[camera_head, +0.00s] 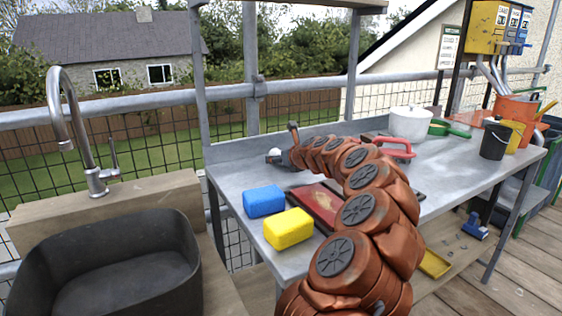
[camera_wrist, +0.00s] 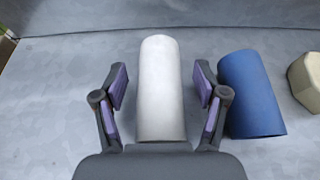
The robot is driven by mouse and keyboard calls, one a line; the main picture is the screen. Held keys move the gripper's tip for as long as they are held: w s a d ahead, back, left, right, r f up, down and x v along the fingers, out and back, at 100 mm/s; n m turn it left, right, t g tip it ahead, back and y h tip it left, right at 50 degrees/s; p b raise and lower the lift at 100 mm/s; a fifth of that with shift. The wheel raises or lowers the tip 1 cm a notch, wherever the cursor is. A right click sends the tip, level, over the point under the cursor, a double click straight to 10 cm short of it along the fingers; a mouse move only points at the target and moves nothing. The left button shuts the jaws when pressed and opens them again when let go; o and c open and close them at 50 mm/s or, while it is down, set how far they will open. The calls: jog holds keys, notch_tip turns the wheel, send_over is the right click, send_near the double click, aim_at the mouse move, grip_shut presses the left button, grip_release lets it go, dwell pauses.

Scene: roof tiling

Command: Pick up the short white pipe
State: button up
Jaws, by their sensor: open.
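The short white pipe (camera_wrist: 160,75) stands out in the wrist view as a pale cylinder lying on the grey metal surface, pointing away from my gripper. My gripper (camera_wrist: 161,90) is open, with one purple-padded finger on each side of the pipe. Small gaps show between the pipe and both pads, so the fingers appear apart from it. The near end of the pipe reaches down to the gripper's dark palm edge. In the head view my arm hides most of this area, and only a small whitish spot shows by the gripper.
A blue cylinder (camera_wrist: 251,95) lies close beside the right finger, and a beige object (camera_wrist: 307,82) is farther right. On the metal table (camera_head: 232,182) are a blue sponge (camera_head: 264,201), a yellow sponge (camera_head: 288,229) and a white pot (camera_head: 409,124). A dark sink (camera_head: 105,270) is at left.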

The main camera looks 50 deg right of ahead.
aim_at(275, 149)
jog(key=c, duration=1.1)
jog(key=shift+r+p, duration=0.85)
jog(key=shift+r, duration=0.8)
jog(key=shift+s+r, duration=0.2)
jog(key=s+a, duration=0.1)
jog(key=s, duration=0.4)
jog(key=s+a+r+p, duration=0.1)
jog(key=s+a, duration=0.1)
jog(key=s, duration=0.3)
jog(key=s+a+p, duration=0.1)
jog(key=s, duration=0.3)
jog(key=shift+s+a+r, duration=0.15)
jog(key=shift+s+a, duration=0.25)
